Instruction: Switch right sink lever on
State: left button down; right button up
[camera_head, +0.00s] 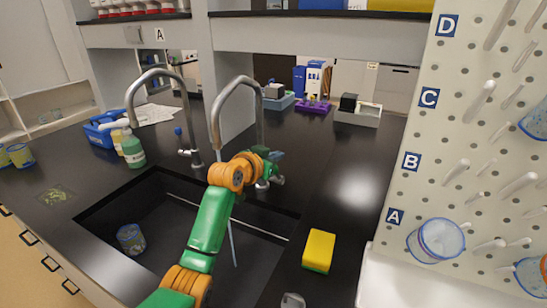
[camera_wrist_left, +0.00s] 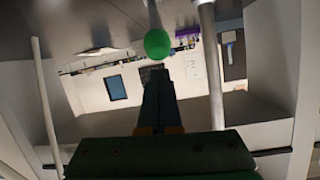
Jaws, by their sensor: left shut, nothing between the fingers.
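The right sink tap (camera_head: 222,100) is a grey arched pipe at the sink's back edge. Its lever is mostly hidden behind my left gripper (camera_head: 274,168) in the head view. In the left wrist view a green ball knob (camera_wrist_left: 158,43) shows just beyond the tips of my left gripper (camera_wrist_left: 155,72). The fingers are shut with nothing between them; I cannot tell whether they touch the knob. A thin pale streak (camera_head: 233,245) runs down into the black sink (camera_head: 185,215) below the right spout and looks like water. My right gripper is not in view.
The left tap (camera_head: 183,95) with a blue knob (camera_head: 178,131) stands to the left. A beaker (camera_head: 130,238) lies in the sink. A yellow sponge (camera_head: 319,250) is right of the sink. A pegboard (camera_head: 475,140) stands at the right. The counter behind the sponge is clear.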

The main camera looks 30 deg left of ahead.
pick_arm(q)
jog(key=shift+s+a+f, duration=0.15)
jog(key=shift+s+f, duration=0.35)
jog(key=shift+s, duration=0.15)
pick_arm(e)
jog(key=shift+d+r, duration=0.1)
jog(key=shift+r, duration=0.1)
pick_arm(q)
jog(key=shift+w, duration=0.1)
jog(key=shift+f, duration=0.1)
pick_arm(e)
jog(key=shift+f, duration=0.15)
pick_arm(q)
jog(key=shift+s+f+t+b, duration=0.2)
jog(key=shift+s+t+b, duration=0.2)
jog(key=shift+b, duration=0.2)
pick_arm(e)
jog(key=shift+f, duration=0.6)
pick_arm(q)
jog(key=s+f, duration=0.4)
jog(key=f, duration=0.1)
jog(key=shift+s+d+t+b, duration=0.2)
jog(key=shift+d+t+b, duration=0.1)
jog(key=shift+d, duration=0.05)
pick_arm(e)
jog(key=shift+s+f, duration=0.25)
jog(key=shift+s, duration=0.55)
